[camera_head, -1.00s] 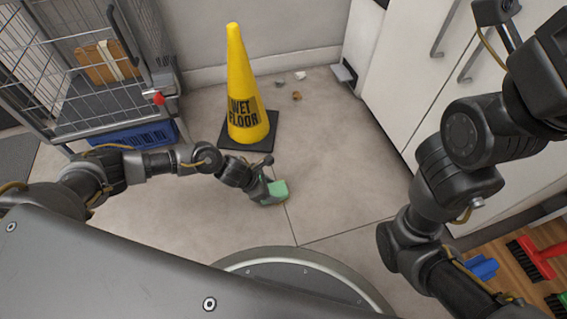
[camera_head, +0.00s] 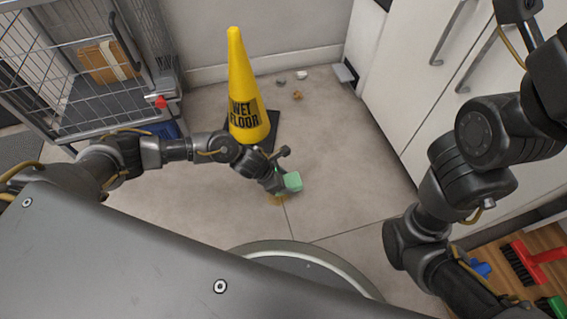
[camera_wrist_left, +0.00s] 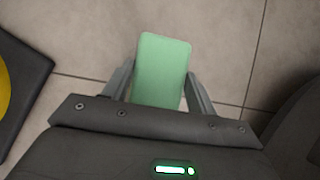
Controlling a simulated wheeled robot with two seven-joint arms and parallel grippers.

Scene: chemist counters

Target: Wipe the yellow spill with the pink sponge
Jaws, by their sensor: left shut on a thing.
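My left gripper (camera_head: 282,183) is shut on a green sponge (camera_head: 293,181), low over the floor in front of the yellow cone. In the left wrist view the green sponge (camera_wrist_left: 160,68) sits between the two fingers. A small yellow-brown patch, the yellow spill (camera_head: 277,199), shows on the floor just below the gripper, partly hidden by it. I cannot tell whether the sponge touches the floor. No pink sponge is in view; the held one looks green. My right arm shows at the right, but its gripper is not in view.
A yellow wet floor cone (camera_head: 243,95) on a black base stands just behind my left gripper. A wire cage trolley (camera_head: 85,75) is at the left, white cabinets (camera_head: 420,90) at the right. Small debris (camera_head: 297,96) lies behind. A red brush (camera_head: 535,259) is lower right.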

